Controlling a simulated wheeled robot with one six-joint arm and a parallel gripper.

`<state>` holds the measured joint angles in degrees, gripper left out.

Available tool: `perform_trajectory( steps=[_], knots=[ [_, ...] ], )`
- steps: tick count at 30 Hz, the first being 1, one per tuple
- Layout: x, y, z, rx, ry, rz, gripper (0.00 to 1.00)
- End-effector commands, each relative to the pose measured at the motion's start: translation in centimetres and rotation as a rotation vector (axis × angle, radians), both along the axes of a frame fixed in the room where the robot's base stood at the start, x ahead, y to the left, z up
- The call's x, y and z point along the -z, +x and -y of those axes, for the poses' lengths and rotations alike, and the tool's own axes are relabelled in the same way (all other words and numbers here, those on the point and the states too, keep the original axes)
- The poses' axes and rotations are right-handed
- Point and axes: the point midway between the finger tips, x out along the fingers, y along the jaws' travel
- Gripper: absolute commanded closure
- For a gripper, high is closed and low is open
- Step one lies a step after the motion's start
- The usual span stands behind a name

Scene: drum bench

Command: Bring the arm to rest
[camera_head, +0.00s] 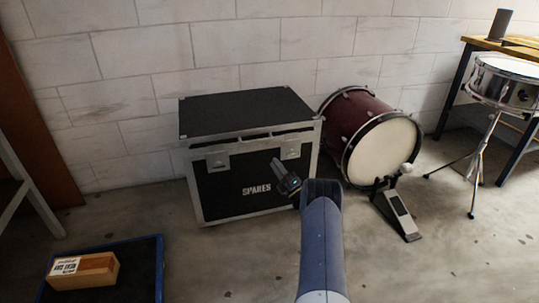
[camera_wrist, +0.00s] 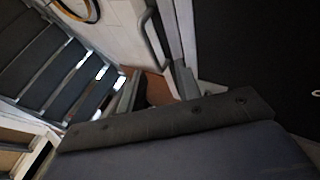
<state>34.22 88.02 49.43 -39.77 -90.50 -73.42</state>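My arm (camera_head: 322,240) reaches up from the bottom of the head view and bends at a dark joint. My gripper (camera_head: 279,166) is small and dark there, in front of the black SPARES case (camera_head: 235,190). I cannot tell whether it touches the case or whether its fingers are apart. I see no object clearly held in it. In the wrist view a dark grey bar with bolts and a blue-grey surface fill the lower part, and the fingertips cannot be made out.
A dark red bass drum (camera_head: 345,118) with a pedal (camera_head: 398,210) stands right of the case. A snare drum (camera_head: 505,85) on a stand is by a wooden bench (camera_head: 488,44). A wooden box (camera_head: 84,271) lies on a blue-edged mat (camera_head: 140,275). Floor between is clear.

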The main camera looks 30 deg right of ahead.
Motion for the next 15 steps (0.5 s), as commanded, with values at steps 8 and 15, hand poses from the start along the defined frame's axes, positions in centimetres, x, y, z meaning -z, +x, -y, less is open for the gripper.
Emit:
perform_trajectory(
  steps=[8, 15],
  knots=[
    [0.53, -1.15, 0.29, 0.0, -0.001, 0.004, 0.68],
    [0.46, -1.05, 0.26, 0.0, -0.001, 0.005, 0.68]
  ],
)
